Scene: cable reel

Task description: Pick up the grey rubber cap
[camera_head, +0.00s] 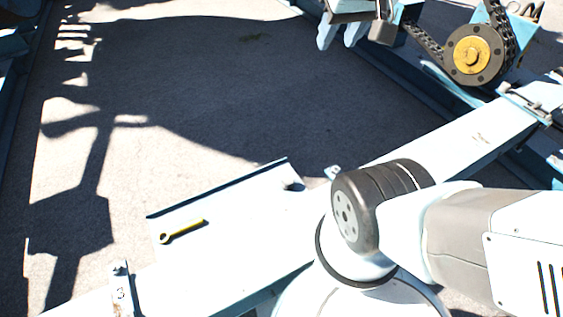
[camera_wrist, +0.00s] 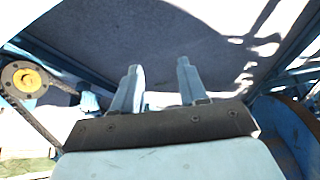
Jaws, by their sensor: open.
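A small grey piece (camera_head: 291,185) lies near the right end of the pale shelf in the head view. It may be the grey rubber cap, but it is too small to be sure. I see no cap in the wrist view. My gripper (camera_head: 337,42) is at the top of the head view, far from that piece, with its pale blue fingers pointing down. In the wrist view its two fingers (camera_wrist: 158,70) stand apart with nothing between them.
A yellow wrench (camera_head: 183,231) lies on the pale shelf (camera_head: 232,215). A chain wheel with a yellow hub (camera_head: 473,55) is right of my gripper; it also shows in the wrist view (camera_wrist: 27,79). A pale blue beam (camera_head: 450,135) crosses the right side. Open shadowed ground lies beyond the shelf.

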